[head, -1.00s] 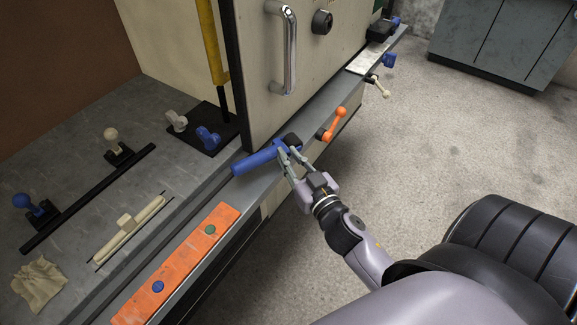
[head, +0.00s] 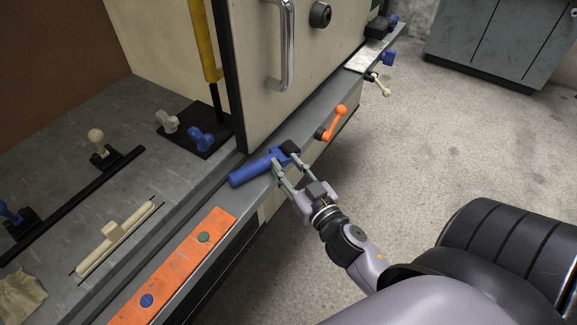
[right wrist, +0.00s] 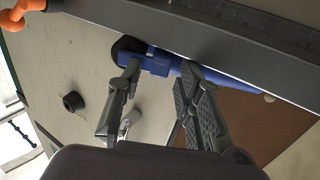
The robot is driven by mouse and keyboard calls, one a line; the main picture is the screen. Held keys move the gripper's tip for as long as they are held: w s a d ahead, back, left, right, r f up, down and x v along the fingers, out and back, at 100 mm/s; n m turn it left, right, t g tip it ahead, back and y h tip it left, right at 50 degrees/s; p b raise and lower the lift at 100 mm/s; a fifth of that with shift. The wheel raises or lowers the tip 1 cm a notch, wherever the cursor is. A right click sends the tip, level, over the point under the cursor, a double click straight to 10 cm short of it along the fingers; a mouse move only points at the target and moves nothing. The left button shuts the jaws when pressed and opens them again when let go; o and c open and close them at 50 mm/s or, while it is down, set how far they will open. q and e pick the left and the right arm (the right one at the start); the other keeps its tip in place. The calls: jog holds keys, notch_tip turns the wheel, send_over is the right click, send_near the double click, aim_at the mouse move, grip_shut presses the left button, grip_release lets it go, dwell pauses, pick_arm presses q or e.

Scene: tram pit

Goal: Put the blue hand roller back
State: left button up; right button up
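The blue hand roller (head: 256,169) lies on the grey ledge (head: 190,205) in front of the cream door, slanting along it. Its dark end (head: 290,147) points up and right. My right gripper (head: 284,162) is at the ledge's front edge, beside the roller's dark-end half. In the right wrist view the roller (right wrist: 158,63) crosses past the fingertips (right wrist: 160,68), which are well apart with its blue neck showing between them. I cannot tell whether either finger touches it. My left gripper is not in view.
An orange strip (head: 175,268) with a green and a blue button lies on the ledge near me. An orange handle (head: 334,122) sticks out right of the roller. A cream roller (head: 115,238) and blue and white knobs stand on the left bench.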

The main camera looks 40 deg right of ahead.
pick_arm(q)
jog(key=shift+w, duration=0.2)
pick_arm(e)
jog(key=shift+s+r, duration=0.1)
jog(key=shift+r, duration=0.1)
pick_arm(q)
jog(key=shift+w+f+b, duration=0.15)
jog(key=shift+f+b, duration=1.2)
pick_arm(e)
jog(key=s+a, duration=0.1)
jog(key=s, duration=1)
jog(key=shift+s, duration=0.4)
